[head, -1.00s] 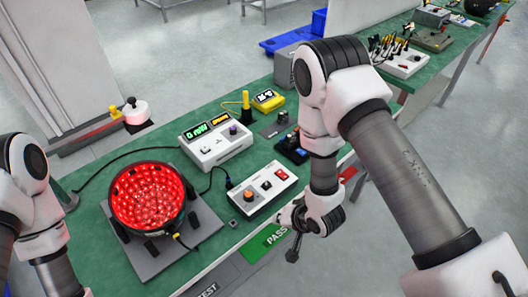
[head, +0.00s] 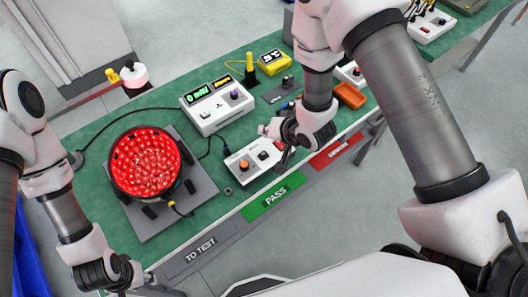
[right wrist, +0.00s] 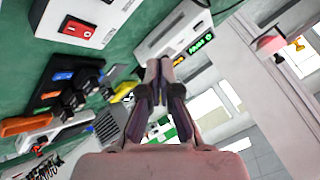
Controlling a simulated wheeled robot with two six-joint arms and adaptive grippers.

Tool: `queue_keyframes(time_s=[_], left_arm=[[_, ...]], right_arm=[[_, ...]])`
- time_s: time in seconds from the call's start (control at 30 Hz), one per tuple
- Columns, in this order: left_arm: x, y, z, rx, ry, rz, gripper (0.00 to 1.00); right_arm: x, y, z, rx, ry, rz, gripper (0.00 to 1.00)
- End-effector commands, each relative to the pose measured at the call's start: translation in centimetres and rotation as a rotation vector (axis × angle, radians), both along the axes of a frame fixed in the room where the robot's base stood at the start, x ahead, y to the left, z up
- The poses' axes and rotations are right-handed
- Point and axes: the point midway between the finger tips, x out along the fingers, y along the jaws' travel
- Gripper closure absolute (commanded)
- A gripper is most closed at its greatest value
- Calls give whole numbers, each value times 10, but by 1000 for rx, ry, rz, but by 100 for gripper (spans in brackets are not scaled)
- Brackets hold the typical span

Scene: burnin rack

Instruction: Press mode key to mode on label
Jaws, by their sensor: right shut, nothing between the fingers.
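The white meter box (head: 216,120) has a green display, an amber display and a purple knob. It also shows in the right wrist view (right wrist: 160,42). The white control box (head: 240,170) holds an orange knob, a black knob and a red rocker switch, which shows in the right wrist view (right wrist: 75,28). I cannot read any mode label or tell which control is the mode key. My right gripper (head: 286,158) is shut and empty, above the control box's right end; its fingertips show in the right wrist view (right wrist: 160,66). My left gripper (head: 122,286) is low at the left, its fingers unclear.
A lit red LED dome (head: 146,162) stands on a grey plate left of the boxes. A yellow meter (head: 273,62) and an orange tray (head: 350,96) lie beyond. A green PASS area (head: 274,197) marks the front edge. Cables cross the green bench.

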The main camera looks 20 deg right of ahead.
Motion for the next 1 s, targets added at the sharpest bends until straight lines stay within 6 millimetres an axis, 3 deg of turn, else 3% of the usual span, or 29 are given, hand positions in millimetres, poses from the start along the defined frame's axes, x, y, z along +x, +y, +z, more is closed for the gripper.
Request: queue_keyframes(time_s=[0.43,0.6,1.0], left_arm=[[0,0,-59,0,0,0,60],[0,0,-69,0,0,0,60],[0,0,-70,0,0,0,60]], right_arm=[[0,0,-65,0,0,0,100],[-1,0,-82,-1,1,0,100],[0,0,-84,0,0,0,100]])
